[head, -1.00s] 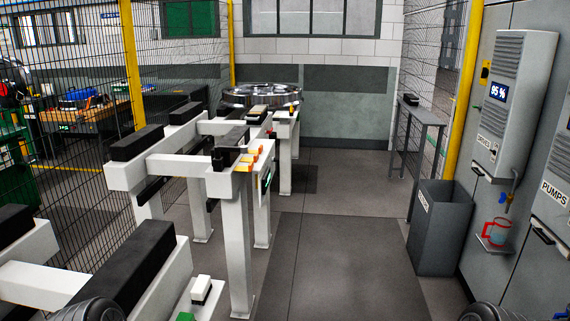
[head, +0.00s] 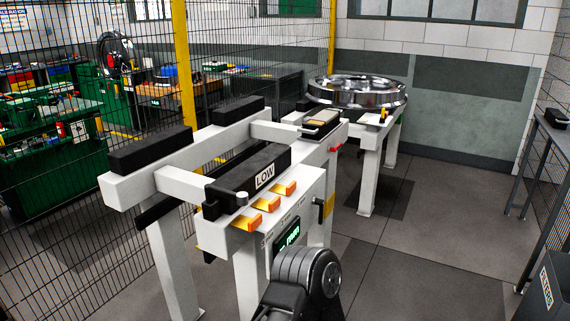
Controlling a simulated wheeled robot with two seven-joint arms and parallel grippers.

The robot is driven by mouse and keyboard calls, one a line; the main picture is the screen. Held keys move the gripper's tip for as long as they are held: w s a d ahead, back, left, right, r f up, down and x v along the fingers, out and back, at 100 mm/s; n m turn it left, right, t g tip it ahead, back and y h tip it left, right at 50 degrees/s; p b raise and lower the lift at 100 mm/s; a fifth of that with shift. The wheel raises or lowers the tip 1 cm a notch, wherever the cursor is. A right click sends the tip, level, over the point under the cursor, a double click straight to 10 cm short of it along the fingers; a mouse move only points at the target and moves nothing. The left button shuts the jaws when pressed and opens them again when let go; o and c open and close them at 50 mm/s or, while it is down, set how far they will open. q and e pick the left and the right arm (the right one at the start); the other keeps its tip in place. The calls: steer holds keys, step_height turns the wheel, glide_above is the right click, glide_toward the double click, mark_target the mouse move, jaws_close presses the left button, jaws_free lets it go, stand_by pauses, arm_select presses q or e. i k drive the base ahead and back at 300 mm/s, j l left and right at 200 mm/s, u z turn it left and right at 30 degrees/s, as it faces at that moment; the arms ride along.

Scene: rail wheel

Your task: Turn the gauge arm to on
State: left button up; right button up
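A white-framed stand fills the middle of the head view. On it lies a long black block with a LOW label (head: 265,177) and a small silver knob at its near end. A small black lever (head: 325,209) sits on the stand's right side face, beside a green-lit display (head: 287,238). I cannot tell for certain which part is the gauge arm, and no on mark is readable. A dark rounded link of my own arm rises at the bottom middle and covers part of the stand's lower front. Neither of my grippers is in view.
Orange-yellow blocks (head: 266,204) line the stand's front edge. A shiny metal wheel (head: 357,91) lies on the stand's far end. A mesh fence with a yellow post (head: 183,75) runs along the left. Open floor (head: 420,240) lies to the right, before a grey bin (head: 545,292).

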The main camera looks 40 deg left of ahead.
mark_target(241, 198)
steer(key=i+l+u, duration=0.1)
steer(key=i+u, duration=0.2)
steer(key=i, duration=0.25)
steer(key=i+l+u, duration=0.2)
steer(key=i+u, duration=0.15)
steer(key=i, duration=0.15)
steer(key=i+l+u, duration=0.3)
steer(key=i, duration=0.2)
steer(key=i+l+u, duration=0.25)
steer(key=u, duration=0.2)
steer(key=i+l+u, duration=0.2)
steer(key=l+u, duration=0.25)
steer(key=i+l+u, duration=0.15)
steer(key=l+u, duration=0.15)
steer(key=u, duration=0.15)
steer(key=i+l+u, duration=0.1)
steer(key=l+u, duration=1.05)
steer(key=l, duration=0.15)
steer(key=k, duration=0.05)
